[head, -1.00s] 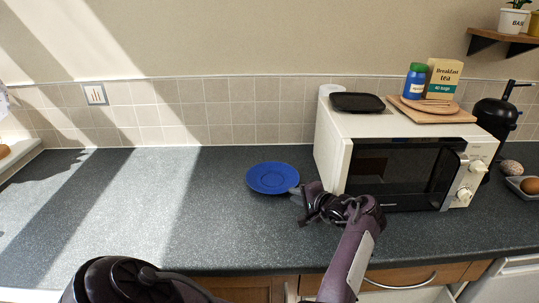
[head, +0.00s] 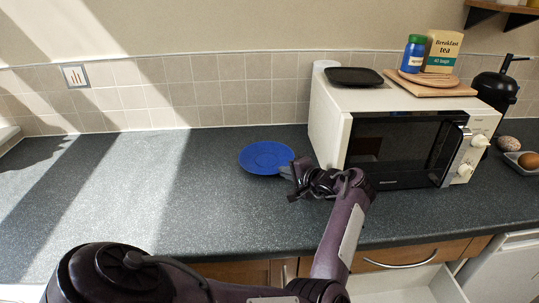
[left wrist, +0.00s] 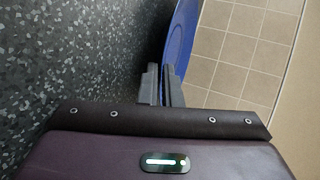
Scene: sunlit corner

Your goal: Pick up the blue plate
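The blue plate (head: 262,156) lies on the dark counter, left of the microwave, and looks flat. My left gripper (head: 286,171) is at its right-hand edge. In the left wrist view the two grey fingers (left wrist: 163,86) are close together, with only a narrow gap. The rim of the blue plate (left wrist: 181,38) runs down to the fingertips and appears pinched between them; the exact contact is partly hidden. My right gripper is not in view.
The white microwave (head: 334,130) stands close to the right of the plate and gripper. A black tray (head: 355,76) and a wooden board (head: 440,89) lie on top of it. The speckled counter (head: 130,190) is clear to the left.

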